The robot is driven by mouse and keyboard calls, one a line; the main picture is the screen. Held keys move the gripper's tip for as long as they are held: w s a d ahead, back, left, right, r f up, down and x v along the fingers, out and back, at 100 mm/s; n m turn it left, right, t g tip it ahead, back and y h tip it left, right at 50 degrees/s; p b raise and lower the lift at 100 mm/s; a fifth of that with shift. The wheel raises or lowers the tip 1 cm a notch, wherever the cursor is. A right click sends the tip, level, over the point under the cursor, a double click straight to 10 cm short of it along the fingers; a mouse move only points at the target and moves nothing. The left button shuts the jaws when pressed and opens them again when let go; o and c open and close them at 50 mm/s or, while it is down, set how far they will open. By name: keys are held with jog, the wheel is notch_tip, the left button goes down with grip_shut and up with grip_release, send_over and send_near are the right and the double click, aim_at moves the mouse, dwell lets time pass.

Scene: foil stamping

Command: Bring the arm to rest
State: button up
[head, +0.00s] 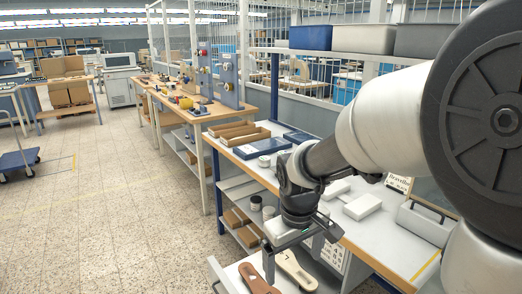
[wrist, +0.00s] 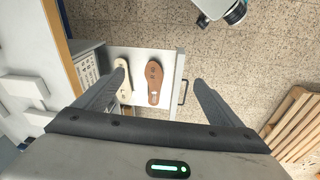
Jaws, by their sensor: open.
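My gripper (head: 302,250) hangs off the front of the workbench, above an open pale drawer (head: 234,274). In the wrist view my gripper (wrist: 158,78) has its two fingers wide apart with nothing between them. A brown shoe sole (head: 257,279) and a cream sole (head: 295,270) lie in the drawer below. In the wrist view the brown sole (wrist: 154,83) lies in the drawer (wrist: 139,56) between the fingers, well below them. The cream sole (wrist: 124,80) is partly hidden by the left finger.
The workbench (head: 359,236) holds white blocks (head: 362,207), blue trays (head: 257,148) and a wooden tray (head: 245,137). A grey box with a handle (head: 424,222) stands at its right. Shelves below hold brown boxes (head: 237,217). The tiled floor (head: 110,200) to the left is mostly clear.

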jog(key=s+d+r+m+t+p, duration=0.2)
jog(key=s+r+p, duration=0.4)
jog(key=r, duration=0.7)
jog(key=s+d+r+m+t+p, duration=0.1)
jog(key=s+d+r+m+p, duration=0.2)
jog(key=s+r+p, duration=0.3)
jog(key=s+d+r, duration=0.1)
jog(key=s+r, duration=0.2)
jog(key=r, duration=0.4)
jog(key=shift+d+m+t+p, duration=0.3)
jog(key=shift+m+t+p, duration=0.1)
jog(key=shift+r, duration=0.1)
